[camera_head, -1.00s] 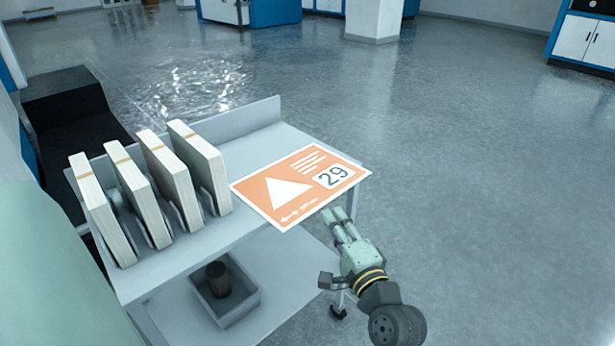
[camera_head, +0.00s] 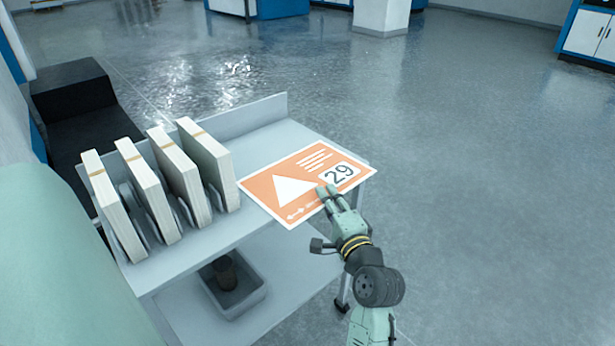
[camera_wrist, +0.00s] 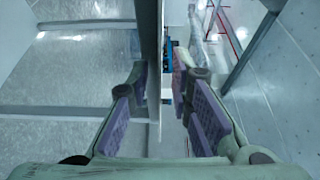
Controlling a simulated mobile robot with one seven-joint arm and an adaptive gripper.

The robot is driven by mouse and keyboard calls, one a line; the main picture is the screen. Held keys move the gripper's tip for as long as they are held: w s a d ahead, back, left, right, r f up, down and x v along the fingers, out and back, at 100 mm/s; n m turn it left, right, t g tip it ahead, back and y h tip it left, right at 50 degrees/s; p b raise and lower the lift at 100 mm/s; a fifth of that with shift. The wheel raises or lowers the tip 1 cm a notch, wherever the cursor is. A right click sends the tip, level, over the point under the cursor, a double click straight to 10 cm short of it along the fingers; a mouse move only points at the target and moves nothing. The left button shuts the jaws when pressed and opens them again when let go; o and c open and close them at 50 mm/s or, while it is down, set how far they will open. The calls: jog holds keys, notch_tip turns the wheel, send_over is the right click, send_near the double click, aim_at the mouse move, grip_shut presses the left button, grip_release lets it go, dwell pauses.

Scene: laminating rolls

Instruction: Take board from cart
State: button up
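The board (camera_head: 275,185) is a flat orange and white sheet with a white triangle and the number 29. It lies at the right end of the cart's top shelf (camera_head: 190,262). My gripper (camera_head: 328,190) is at the board's front right edge, with its fingertips overlapping the board in the head view. In the wrist view, the purple-padded fingers of my gripper (camera_wrist: 162,88) are apart. A thin edge-on panel (camera_wrist: 150,45) stands between them, likely the board. No firm grip on it shows.
Several upright white stacks (camera_head: 205,165) stand in holders on the cart's left part. A grey bin (camera_head: 240,295) with a dark cylinder sits on the lower shelf. A black block (camera_head: 75,95) is behind the cart at left. The floor to the right is open.

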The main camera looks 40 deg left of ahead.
grip_shut()
jog(key=shift+r, duration=0.15)
dwell(0.4)
